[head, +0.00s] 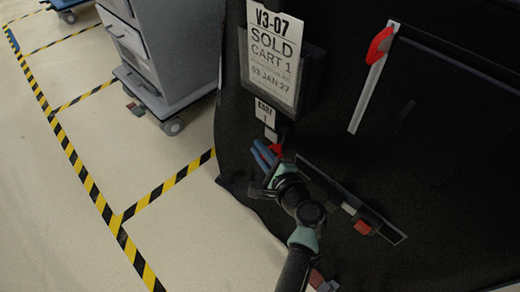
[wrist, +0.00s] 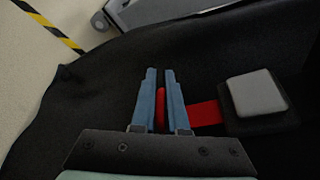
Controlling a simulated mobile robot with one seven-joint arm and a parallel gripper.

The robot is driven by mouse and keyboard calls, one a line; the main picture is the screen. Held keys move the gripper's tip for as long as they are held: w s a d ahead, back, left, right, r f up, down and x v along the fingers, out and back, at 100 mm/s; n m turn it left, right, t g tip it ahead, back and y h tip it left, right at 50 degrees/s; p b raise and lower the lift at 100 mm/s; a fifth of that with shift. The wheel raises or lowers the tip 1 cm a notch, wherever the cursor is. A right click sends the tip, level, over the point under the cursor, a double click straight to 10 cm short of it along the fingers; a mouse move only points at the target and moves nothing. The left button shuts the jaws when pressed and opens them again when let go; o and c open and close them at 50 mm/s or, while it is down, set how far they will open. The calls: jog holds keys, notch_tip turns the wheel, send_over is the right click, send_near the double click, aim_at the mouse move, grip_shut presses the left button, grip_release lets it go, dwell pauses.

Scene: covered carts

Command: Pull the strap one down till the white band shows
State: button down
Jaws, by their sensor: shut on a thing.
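My gripper (head: 266,155) is at the lower left of the black cart cover, with its blue fingers shut on a red strap (head: 277,149). In the wrist view the fingers of my gripper (wrist: 161,75) pinch the strap's red end, part of which shows between them. The red strap (wrist: 207,114) runs right to a grey buckle (wrist: 257,94) on a black patch. The visible stretch is plain red. In the head view a grey buckle (head: 271,134) sits just above the strap, under a small white label (head: 265,111). The fingers partly hide the strap.
A sign (head: 274,60) reads "SOLD CART 1". A red pull (head: 380,45) sits atop a pale slanted strip (head: 365,97). A red block (head: 363,227) sits on a lower dark strip. A grey cart (head: 165,60) stands left. Floor with yellow-black tape (head: 92,190) is open.

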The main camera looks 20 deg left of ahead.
jog(key=shift+f, duration=0.1)
dwell(0.6)
notch_tip(320, 180, down, 11)
jog(key=b, duration=0.8)
jog(key=shift+b, duration=0.3)
jog(key=shift+d, duration=0.1)
jog(key=c, duration=1)
grip_release()
jog(key=shift+o, duration=0.4)
jog(key=shift+r, duration=0.2)
